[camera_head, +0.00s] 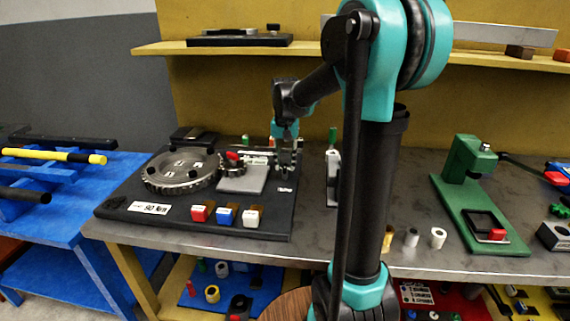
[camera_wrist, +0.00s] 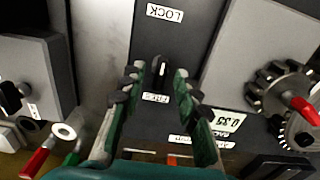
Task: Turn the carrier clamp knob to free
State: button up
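The clamp knob (camera_wrist: 159,72) is small and black with a white line on it, in the middle of the wrist view. Its line runs roughly up and down in the picture; which end is the pointer I cannot tell. A LOCK label (camera_wrist: 165,13) lies above it and a label that seems to read FREE (camera_wrist: 155,97) lies just below it. My gripper (camera_wrist: 160,78) is open, its green fingers on either side of the knob with gaps visible. In the head view my gripper (camera_head: 289,158) is low over the right of the dark base plate (camera_head: 185,225); the knob is not discernible there.
A grey block (camera_wrist: 35,75) stands left. In the head view, a round metal disc (camera_head: 180,183) and red, blue and white blocks (camera_head: 227,215) share the plate.

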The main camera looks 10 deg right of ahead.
jog(key=shift+f, duration=0.2)
grip_shut()
